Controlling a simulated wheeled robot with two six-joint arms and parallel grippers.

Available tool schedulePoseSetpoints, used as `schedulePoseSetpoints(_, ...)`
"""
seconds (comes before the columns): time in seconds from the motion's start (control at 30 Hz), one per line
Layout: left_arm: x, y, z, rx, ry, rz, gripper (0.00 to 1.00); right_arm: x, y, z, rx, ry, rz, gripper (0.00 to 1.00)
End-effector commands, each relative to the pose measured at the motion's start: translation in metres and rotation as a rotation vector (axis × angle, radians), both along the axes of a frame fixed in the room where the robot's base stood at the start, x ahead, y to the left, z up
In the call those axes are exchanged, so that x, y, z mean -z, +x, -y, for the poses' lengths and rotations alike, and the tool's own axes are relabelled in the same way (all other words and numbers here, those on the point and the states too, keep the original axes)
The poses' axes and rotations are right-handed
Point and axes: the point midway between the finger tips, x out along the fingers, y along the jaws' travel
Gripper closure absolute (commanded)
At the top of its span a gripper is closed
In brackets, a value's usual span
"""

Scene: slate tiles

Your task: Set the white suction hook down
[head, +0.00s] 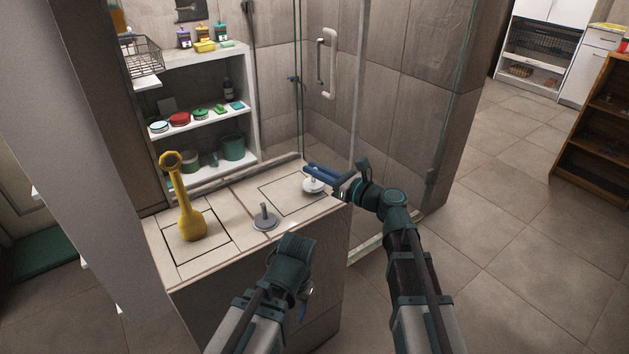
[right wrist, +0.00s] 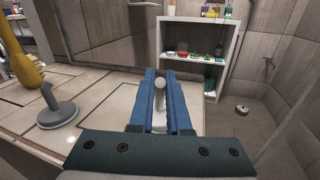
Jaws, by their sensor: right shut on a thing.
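The white suction hook (head: 313,186) is at the right end of the tiled counter top (head: 240,197), within or over the right outlined square. My right gripper (head: 322,176) is shut on it with blue fingers. In the right wrist view its pale stem (right wrist: 159,85) stands between the fingers (right wrist: 160,100), and part of the base is hidden. I cannot tell whether the base touches the tile. A grey suction hook (head: 265,217) stands nearer the front edge. My left gripper (head: 303,307) is mostly hidden behind its own wrist in front of the counter.
A glass panel with a white handle (head: 326,63) rises behind my right gripper. A white shelf (head: 205,92) with several small items stands behind. Open floor lies to the right.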

Motion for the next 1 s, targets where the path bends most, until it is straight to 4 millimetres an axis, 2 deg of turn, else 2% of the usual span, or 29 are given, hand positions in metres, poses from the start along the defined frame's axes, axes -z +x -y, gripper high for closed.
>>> schedulePoseSetpoints(0.03,0.0159,0.0,-0.0003,0.001,0.001,0.0,0.44,0.0159,-0.0011,0.0008,0.0,0.0,0.0,1.0)
schedulePoseSetpoints(0.1,0.0209,0.0001,-0.0006,0.001,0.003,0.001,0.44,0.0209,-0.0013,0.0015,0.0,0.0,0.0,1.0)
schedulePoseSetpoints(0.5,0.0221,0.0002,-0.0008,0.001,0.004,0.001,0.44,0.0221,-0.0014,0.0016,0.0,0.0,0.0,1.0)
schedulePoseSetpoints(0.53,0.0212,0.0001,-0.0008,0.001,0.004,0.001,0.44,0.0213,-0.0014,0.0017,0.0,0.0,0.0,0.81)
schedulePoseSetpoints(0.67,0.0205,0.0002,-0.0008,0.001,0.004,0.001,0.44,0.0207,-0.0013,0.0016,0.0,0.0,0.0,0.58)
schedulePoseSetpoints(0.7,0.0205,0.0002,-0.0008,0.001,0.004,0.001,0.44,0.0207,-0.0013,0.0016,0.0,0.0,0.0,0.55)
schedulePoseSetpoints(1.0,0.0182,0.0001,-0.0008,0.001,0.004,0.001,0.44,0.0184,-0.0014,0.0016,0.0,0.0,0.0,0.55)
